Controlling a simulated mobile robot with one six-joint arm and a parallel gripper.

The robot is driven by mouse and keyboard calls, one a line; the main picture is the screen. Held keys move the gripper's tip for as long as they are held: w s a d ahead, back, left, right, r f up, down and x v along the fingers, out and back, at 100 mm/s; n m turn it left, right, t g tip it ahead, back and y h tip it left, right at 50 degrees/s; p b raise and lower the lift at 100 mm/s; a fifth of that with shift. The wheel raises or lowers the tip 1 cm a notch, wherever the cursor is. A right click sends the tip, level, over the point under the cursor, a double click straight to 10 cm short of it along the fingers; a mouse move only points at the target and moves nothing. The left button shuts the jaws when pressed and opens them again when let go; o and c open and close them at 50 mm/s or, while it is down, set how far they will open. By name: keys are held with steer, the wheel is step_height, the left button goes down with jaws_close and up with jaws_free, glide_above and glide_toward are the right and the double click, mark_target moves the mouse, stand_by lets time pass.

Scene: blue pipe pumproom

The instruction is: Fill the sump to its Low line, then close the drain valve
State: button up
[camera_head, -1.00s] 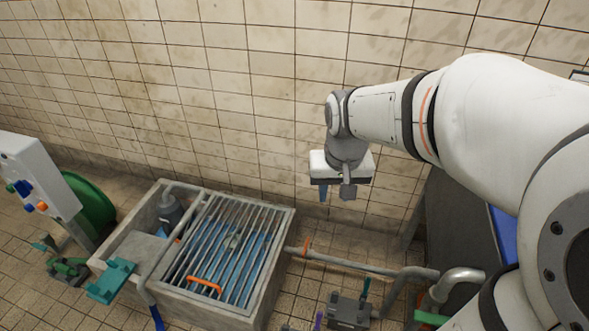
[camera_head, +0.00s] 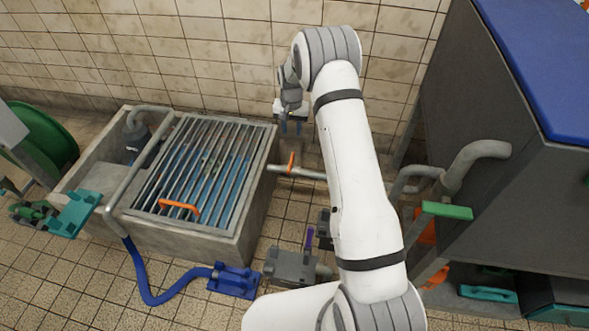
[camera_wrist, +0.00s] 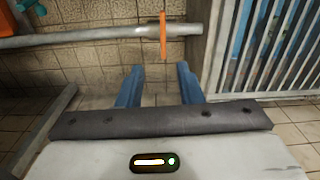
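The sump is a concrete basin (camera_head: 245,218) at the left, covered partly by a metal grate with an orange handle (camera_head: 179,207). Blue water shows between the bars; no Low line can be made out. A grey pipe (camera_head: 312,174) runs from its right side and carries an orange lever (camera_head: 291,163), which I take for the drain valve. My gripper (camera_head: 291,128) is above and behind this lever in the body view. In the wrist view its blue fingers (camera_wrist: 159,75) are apart and empty, with the orange lever (camera_wrist: 163,35) beyond them, standing across the pipe (camera_wrist: 90,38).
A dark cabinet with a blue top (camera_head: 540,60) stands at the right, with a green lever (camera_head: 447,211) by its pipe. A blue hose (camera_head: 150,297) and grey pump (camera_head: 292,267) lie on the floor. A green reel (camera_head: 45,140) is far left.

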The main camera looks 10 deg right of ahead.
steer(key=b, duration=0.2)
glide_above(291, 161)
step_height(291, 161, down, 12)
steer(key=shift+s+r, duration=0.1)
steer(key=shift+r, duration=0.1)
step_height(291, 161, down, 8)
steer(key=b, duration=0.3)
jaws_close()
